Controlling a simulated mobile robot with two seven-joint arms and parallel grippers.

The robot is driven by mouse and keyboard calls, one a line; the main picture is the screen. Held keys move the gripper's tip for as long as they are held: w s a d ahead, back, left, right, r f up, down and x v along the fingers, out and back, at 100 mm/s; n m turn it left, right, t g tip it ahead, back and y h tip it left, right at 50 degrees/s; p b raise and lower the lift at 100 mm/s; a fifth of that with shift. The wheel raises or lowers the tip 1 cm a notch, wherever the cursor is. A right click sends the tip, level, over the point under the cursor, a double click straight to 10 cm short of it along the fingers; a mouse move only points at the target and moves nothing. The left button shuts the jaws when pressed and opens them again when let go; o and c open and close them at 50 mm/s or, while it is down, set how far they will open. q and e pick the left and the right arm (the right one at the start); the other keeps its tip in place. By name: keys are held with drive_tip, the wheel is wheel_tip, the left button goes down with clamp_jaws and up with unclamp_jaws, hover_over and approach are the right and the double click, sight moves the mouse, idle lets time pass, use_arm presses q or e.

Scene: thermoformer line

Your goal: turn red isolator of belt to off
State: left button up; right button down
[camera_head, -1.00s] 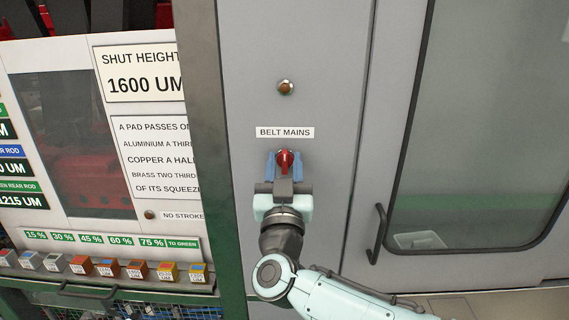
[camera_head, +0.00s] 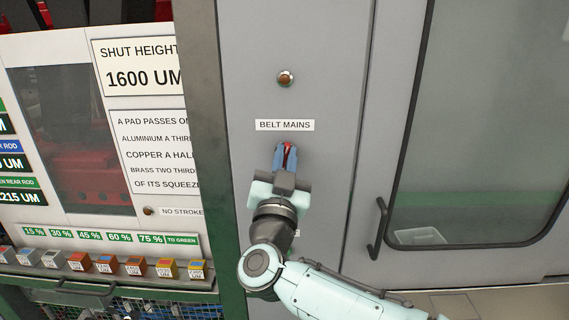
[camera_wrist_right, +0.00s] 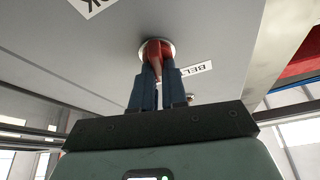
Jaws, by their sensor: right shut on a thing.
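The red isolator (camera_head: 288,148) is on the grey cabinet door, just below the "BELT MAINS" label (camera_head: 285,125). My right gripper (camera_head: 286,157) is shut on its red handle, with a blue finger on each side. In the right wrist view the red isolator (camera_wrist_right: 155,56) sits on a pale round base, and its handle is between the blue fingers of my right gripper (camera_wrist_right: 157,80). The fingers hide part of the handle, so its exact angle is hard to tell. My left gripper is not in view.
A round brown-orange indicator (camera_head: 285,78) is above the label. A dark door handle (camera_head: 378,228) and a windowed door (camera_head: 470,130) are to the right. To the left stand a green post (camera_head: 230,250), printed signs (camera_head: 140,75) and a row of small coloured blocks (camera_head: 105,264).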

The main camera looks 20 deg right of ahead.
drive_tip(key=m, duration=0.2)
drive_tip(key=m+g+h, duration=0.1)
drive_tip(key=m, duration=0.1)
drive_tip(key=shift+f+h+b, duration=0.1)
drive_tip(key=shift+h+b, duration=0.2)
drive_tip(key=shift+b, duration=0.1)
drive_tip(key=m+g+h, duration=0.1)
drive_tip(key=m+g, duration=0.1)
drive_tip(key=m, duration=0.3)
drive_tip(key=m+g, duration=0.1)
drive_tip(key=m, duration=0.1)
drive_tip(key=m+g, duration=0.1)
drive_tip(key=m, duration=0.2)
drive_tip(key=shift+d+h, duration=0.1)
drive_tip(key=shift+h, duration=0.3)
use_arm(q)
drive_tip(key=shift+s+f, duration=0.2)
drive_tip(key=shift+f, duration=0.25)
use_arm(e)
drive_tip(key=shift+m+g, duration=0.9)
drive_tip(key=shift+m, duration=1.2)
drive_tip(key=c, duration=1.2)
unclamp_jaws()
drive_tip(key=shift+o, duration=0.2)
drive_tip(key=shift+y, duration=0.4)
